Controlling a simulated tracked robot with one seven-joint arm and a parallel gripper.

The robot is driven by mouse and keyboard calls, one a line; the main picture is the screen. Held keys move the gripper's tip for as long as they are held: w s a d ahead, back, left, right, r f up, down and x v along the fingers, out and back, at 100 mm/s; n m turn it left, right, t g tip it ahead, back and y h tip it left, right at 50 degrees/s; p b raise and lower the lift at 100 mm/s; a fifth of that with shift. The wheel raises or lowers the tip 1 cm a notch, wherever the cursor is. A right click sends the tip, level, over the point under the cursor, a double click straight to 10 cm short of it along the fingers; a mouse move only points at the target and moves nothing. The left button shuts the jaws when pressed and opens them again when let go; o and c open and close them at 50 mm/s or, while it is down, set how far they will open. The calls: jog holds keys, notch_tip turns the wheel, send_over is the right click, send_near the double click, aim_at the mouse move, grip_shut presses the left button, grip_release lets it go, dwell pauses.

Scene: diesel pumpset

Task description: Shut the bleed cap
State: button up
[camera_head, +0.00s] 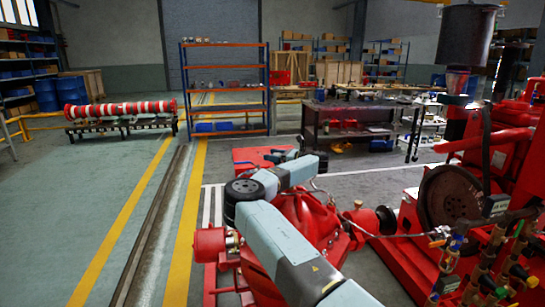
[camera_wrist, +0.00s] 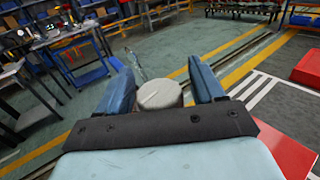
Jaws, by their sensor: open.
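In the wrist view my gripper (camera_wrist: 163,84) is open, with one blue finger on each side of a round pale-grey cap (camera_wrist: 158,94). The cap has a faint line across its top and looks like the bleed cap. Its lower part is hidden behind the dark gripper body. The right finger looks close to it, but I cannot tell whether either finger touches it. In the head view my pale blue arm reaches over the red pump (camera_head: 312,215). I cannot make out the cap or my fingertips there.
The red diesel engine with its dark flywheel (camera_head: 450,197) stands at the right, with valves and pipework (camera_head: 480,270) in front. A workbench (camera_head: 350,120) and an orange-blue shelf (camera_head: 225,85) stand behind. The floor (camera_head: 90,200) at left is clear.

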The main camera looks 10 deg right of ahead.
jog(key=c, duration=0.9)
jog(key=shift+a, duration=0.15)
jog(key=shift+c, duration=0.4)
